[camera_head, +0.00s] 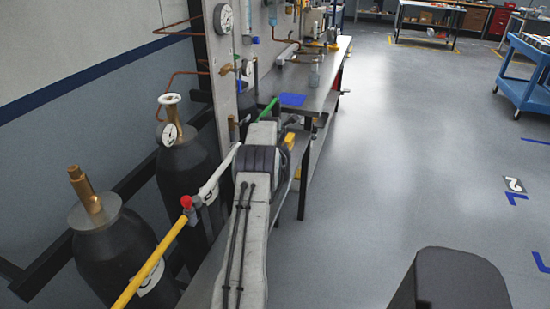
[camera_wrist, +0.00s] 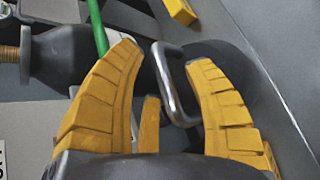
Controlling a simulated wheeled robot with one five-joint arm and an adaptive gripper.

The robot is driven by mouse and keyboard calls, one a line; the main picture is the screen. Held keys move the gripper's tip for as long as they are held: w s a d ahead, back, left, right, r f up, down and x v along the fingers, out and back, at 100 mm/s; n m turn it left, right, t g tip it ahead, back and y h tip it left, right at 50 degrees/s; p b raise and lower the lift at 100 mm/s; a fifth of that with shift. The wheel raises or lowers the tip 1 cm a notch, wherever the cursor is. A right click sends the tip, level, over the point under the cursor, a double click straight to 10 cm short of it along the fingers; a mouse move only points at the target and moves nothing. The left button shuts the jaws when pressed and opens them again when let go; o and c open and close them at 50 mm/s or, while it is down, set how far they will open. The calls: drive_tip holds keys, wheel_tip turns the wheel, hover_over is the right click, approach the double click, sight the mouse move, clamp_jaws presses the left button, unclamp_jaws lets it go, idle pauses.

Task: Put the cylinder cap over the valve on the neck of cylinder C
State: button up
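My gripper (camera_wrist: 165,55) is open in the wrist view, with a bent metal handle (camera_wrist: 168,90) between its yellow fingers. The handle joins a dark grey rounded body (camera_wrist: 240,62) behind the right finger; this may be the cylinder cap, but I cannot tell for sure. In the head view, a dark cylinder (camera_head: 110,240) with a bare brass valve (camera_head: 86,190) on its neck stands at the lower left. A second dark cylinder (camera_head: 185,165) behind it carries a gauge and a white handwheel (camera_head: 169,99). Their labels are partly hidden, and I cannot read which is C.
A yellow bar (camera_head: 150,265) with a red end (camera_head: 186,202) crosses in front of the cylinders. A bench (camera_head: 330,85) with a blue item (camera_head: 292,99) runs along the wall. A blue cart (camera_head: 525,75) stands at the right. The floor between is open.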

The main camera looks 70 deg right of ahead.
clamp_jaws()
idle(0.4)
drive_tip(key=shift+r, duration=0.1)
